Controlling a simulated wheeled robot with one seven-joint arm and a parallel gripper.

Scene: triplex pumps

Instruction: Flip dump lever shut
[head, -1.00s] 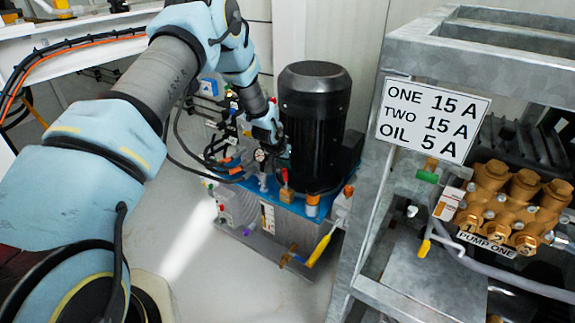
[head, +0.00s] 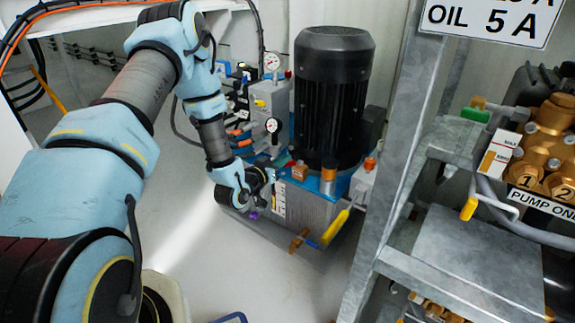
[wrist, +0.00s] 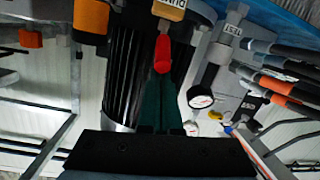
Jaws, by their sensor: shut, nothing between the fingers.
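A short red lever (wrist: 163,53) hangs from a brass block (wrist: 168,10) with a partly readable tag near the top of the wrist view. In the head view the brass block (head: 299,173) sits on the blue tank top, with a bit of red beside it. My gripper (wrist: 161,88) shows as two dark green fingers, shut and empty. Their tips lie close to the red lever in the picture; I cannot tell if they touch. In the head view my gripper (head: 274,180) is at the tank's front left edge, its fingertips hard to make out.
A black motor (head: 332,95) stands on the tank behind the block. Gauges (head: 272,62) and hoses are to the left. An orange-capped fitting (head: 328,178) and a yellow handle (head: 335,228) are to the right. A grey metal frame (head: 392,150) stands farther right.

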